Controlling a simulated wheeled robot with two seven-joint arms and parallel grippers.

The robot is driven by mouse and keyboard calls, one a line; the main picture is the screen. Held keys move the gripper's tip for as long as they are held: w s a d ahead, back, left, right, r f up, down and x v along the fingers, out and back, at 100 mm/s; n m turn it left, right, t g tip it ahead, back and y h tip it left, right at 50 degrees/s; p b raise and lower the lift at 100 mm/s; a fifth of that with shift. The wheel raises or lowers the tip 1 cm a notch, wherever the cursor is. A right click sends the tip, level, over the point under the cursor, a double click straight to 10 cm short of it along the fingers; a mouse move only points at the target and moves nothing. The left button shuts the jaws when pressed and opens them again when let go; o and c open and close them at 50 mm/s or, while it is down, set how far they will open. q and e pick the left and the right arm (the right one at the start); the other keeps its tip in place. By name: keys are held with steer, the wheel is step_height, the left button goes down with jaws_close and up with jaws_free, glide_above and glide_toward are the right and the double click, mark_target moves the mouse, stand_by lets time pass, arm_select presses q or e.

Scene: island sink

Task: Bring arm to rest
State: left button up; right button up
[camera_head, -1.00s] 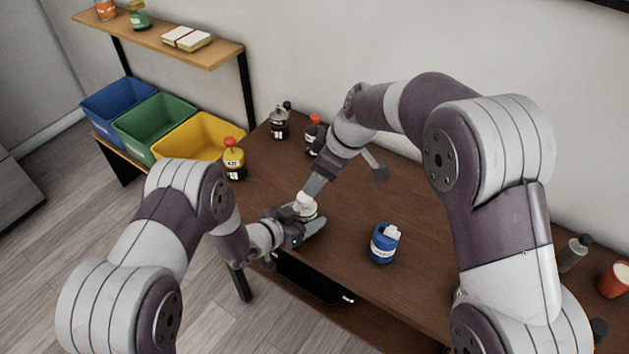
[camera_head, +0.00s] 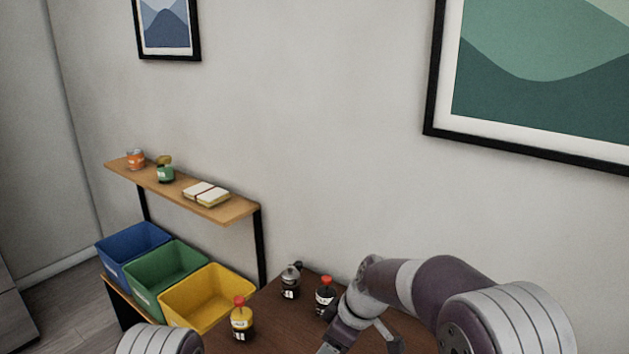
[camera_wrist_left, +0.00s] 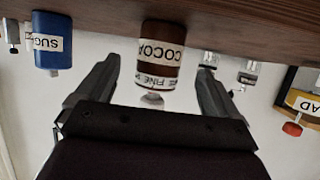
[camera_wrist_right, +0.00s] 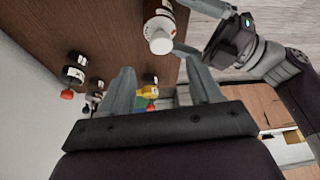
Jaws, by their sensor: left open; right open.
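In the left wrist view, which looks upside down, my left gripper (camera_wrist_left: 158,70) is open. A brown cocoa jar (camera_wrist_left: 162,52) with a white label stands on the table between its fingertips, with a gap on both sides. The right wrist view shows this jar's white lid (camera_wrist_right: 161,45) with my left gripper (camera_wrist_right: 192,32) beside it. My right gripper (camera_wrist_right: 158,66) is open and empty, apart from the jar. In the head view my right arm (camera_head: 430,285) is at the lower right and its gripper is cut off. The left gripper is out of that view.
The wooden table (camera_head: 275,325) holds a yellow bottle (camera_head: 242,322), a dark red-topped bottle (camera_head: 325,298) and a grey-topped bottle (camera_head: 290,285). Blue, green and yellow bins (camera_head: 205,298) stand left under a shelf (camera_head: 235,209). A blue sugar jar (camera_wrist_left: 50,52) stands beside the cocoa jar.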

arm_select(q)
steer(key=s+a+f+n+g+y, duration=0.1)
steer(key=s+a+n+g+y, duration=0.1)
steer(key=s+a+y, duration=0.35)
steer(key=s+a+f+n+g+y, duration=0.2)
steer(key=s+a, duration=0.1)
steer(key=a, duration=0.6)
steer(key=s+r+n+g+y+p, duration=0.1)
steer(key=s+r+n+g, duration=0.1)
steer(key=s+r, duration=0.2)
steer(key=s+r+n+g+y+p, duration=0.1)
steer(key=s+r, duration=0.4)
steer(key=r, duration=0.6)
steer(key=shift+s+r+n+g, duration=0.2)
steer(key=shift+n+g, duration=0.3)
steer(key=shift+n, duration=0.5)
arm_select(e)
steer(key=s+d+f+m+h, duration=0.1)
steer(key=s+d+m+h, duration=0.1)
steer(key=s+d+m, duration=0.4)
steer(key=s+d+m+h, duration=0.2)
steer(key=s+d+m, duration=0.4)
steer(key=s+d, duration=0.3)
steer(key=s, duration=0.4)
steer(key=shift+s+f+g, duration=0.3)
steer(key=shift+s+f, duration=0.05)
